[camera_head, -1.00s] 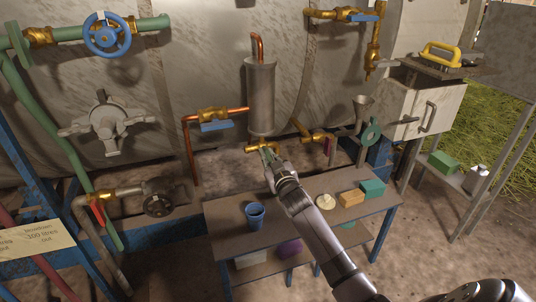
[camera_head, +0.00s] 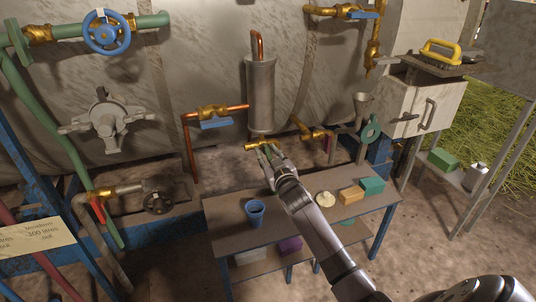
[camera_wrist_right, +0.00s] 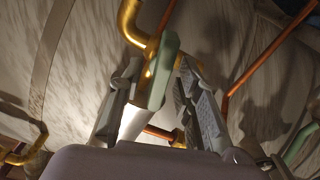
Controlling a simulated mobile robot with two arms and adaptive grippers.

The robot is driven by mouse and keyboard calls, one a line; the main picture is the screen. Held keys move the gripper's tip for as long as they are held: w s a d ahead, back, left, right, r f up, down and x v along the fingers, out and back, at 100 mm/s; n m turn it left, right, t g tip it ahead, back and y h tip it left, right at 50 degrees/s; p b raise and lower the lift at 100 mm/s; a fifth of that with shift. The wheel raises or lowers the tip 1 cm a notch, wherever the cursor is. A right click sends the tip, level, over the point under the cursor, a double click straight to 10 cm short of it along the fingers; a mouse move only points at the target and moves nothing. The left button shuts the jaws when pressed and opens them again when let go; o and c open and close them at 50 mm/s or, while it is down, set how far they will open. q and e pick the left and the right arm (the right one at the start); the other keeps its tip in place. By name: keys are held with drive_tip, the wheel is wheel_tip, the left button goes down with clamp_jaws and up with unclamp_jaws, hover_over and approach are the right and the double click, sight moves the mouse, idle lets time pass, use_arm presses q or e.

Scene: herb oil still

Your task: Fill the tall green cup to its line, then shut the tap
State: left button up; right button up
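My right gripper (camera_head: 268,152) is at the brass tap (camera_head: 257,146) below the grey cylinder, above the back of the table. In the right wrist view the fingers (camera_wrist_right: 162,100) stand apart on either side of a flat green piece (camera_wrist_right: 163,72), which looks like the tap's lever, beside a bent brass pipe (camera_wrist_right: 135,24). A gap shows between that piece and the right finger. A blue cup (camera_head: 255,213) stands upright at the front left of the table. I cannot make out a tall green cup; the gripper hides part of the tap area. My left gripper is not in view.
The low table (camera_head: 225,232) also holds a cream round thing (camera_head: 325,198), an orange block (camera_head: 351,194) and a teal block (camera_head: 373,186). Copper pipe and a blue-handled valve (camera_head: 215,123) are left of the grey cylinder (camera_head: 261,95). A funnel (camera_head: 361,101) stands right.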

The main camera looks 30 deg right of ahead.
drive_tip(key=v, duration=1.2)
idle(6.8)
